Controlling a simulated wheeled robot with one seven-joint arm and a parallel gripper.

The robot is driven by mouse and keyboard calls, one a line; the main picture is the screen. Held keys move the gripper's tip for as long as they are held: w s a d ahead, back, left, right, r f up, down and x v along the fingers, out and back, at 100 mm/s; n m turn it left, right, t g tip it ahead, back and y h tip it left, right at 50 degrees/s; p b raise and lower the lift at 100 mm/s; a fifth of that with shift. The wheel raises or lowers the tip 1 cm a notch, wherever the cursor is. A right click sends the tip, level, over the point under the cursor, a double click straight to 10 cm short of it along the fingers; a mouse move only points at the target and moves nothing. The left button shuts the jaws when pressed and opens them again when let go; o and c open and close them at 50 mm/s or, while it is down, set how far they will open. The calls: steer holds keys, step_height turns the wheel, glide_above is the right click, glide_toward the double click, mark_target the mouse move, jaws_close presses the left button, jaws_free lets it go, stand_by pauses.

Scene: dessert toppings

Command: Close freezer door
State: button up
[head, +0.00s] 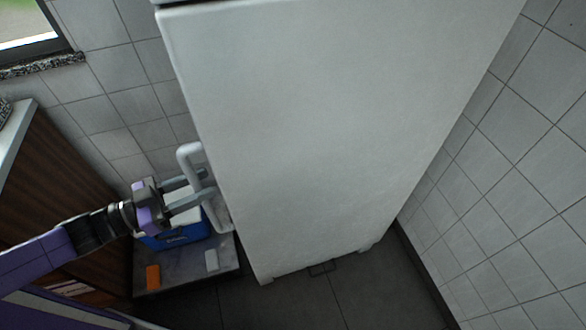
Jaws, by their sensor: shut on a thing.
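The freezer door (320,120) is a tall, plain white panel filling the middle of the head view. Its light grey bar handle (188,153) stands upright at the door's left edge. My gripper (207,183) reaches in from the left and is shut on the handle near its middle. The fingers hide part of the handle. A dark line shows at the door's top left corner. I cannot tell from this view whether the door stands ajar.
A blue and white box (178,238) sits behind and below my gripper on a low grey surface (190,275), with an orange item (153,279) and a white item (211,260). A brown wooden cabinet (55,185) is at left. A tiled wall (520,190) is at right.

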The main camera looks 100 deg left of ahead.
steer(key=shift+s+r, duration=0.1)
stand_by(0.3)
steer(key=v, duration=0.7)
steer(key=shift+s+d+b, duration=0.2)
steer(key=shift+d+b, duration=0.1)
steer(key=shift+b, duration=0.05)
